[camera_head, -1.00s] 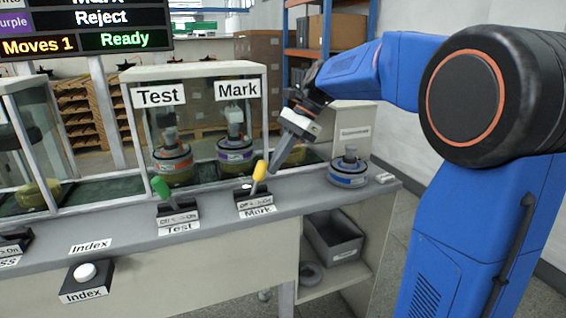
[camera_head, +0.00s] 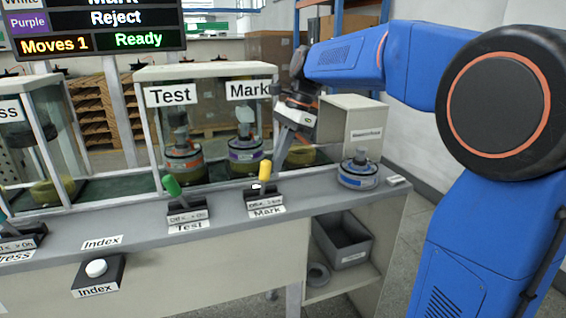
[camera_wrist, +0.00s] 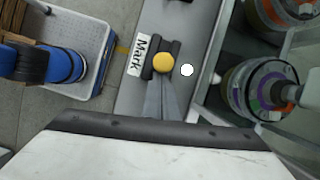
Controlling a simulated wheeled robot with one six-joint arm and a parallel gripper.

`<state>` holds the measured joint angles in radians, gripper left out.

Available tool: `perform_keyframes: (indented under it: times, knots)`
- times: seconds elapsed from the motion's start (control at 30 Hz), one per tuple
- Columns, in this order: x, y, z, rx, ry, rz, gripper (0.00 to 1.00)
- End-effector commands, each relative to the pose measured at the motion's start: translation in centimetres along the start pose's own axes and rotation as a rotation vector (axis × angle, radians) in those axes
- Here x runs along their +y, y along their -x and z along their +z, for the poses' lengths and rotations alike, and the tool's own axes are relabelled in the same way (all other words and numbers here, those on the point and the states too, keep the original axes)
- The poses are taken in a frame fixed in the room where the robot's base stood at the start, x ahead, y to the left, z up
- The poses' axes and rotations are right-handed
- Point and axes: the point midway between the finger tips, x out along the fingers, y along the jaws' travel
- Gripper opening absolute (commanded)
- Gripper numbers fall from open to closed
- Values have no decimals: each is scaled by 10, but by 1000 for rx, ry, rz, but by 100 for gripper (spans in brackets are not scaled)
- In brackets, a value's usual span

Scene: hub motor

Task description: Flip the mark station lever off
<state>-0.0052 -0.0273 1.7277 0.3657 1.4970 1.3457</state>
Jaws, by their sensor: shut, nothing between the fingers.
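The Mark station lever has a yellow handle (camera_head: 265,170) and stands on a small black base (camera_head: 264,196) at the bench front, with a "Mark" label below it. In the head view the handle stands nearly upright, leaning slightly right. My gripper (camera_head: 277,172) is shut and empty, pointing down just right of and behind the yellow handle. In the wrist view the yellow knob (camera_wrist: 163,62) is right at the tips of my shut fingers (camera_wrist: 162,82). I cannot tell whether they touch.
The green Test lever (camera_head: 171,186) stands to the left. An Index button (camera_head: 96,267) is further left. Glass-walled stations with motor parts (camera_head: 244,155) stand behind the levers. Another motor part (camera_head: 358,172) sits at the bench's right end. A grey bin (camera_head: 343,243) is on the shelf below.

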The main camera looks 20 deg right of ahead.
Motion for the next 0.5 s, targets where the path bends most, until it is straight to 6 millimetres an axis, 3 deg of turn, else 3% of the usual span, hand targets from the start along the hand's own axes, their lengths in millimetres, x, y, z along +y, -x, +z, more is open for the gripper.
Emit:
perform_keyframes:
  times: [0.5]
  knots:
    - [-6,-5,42,360,-9,56,0]
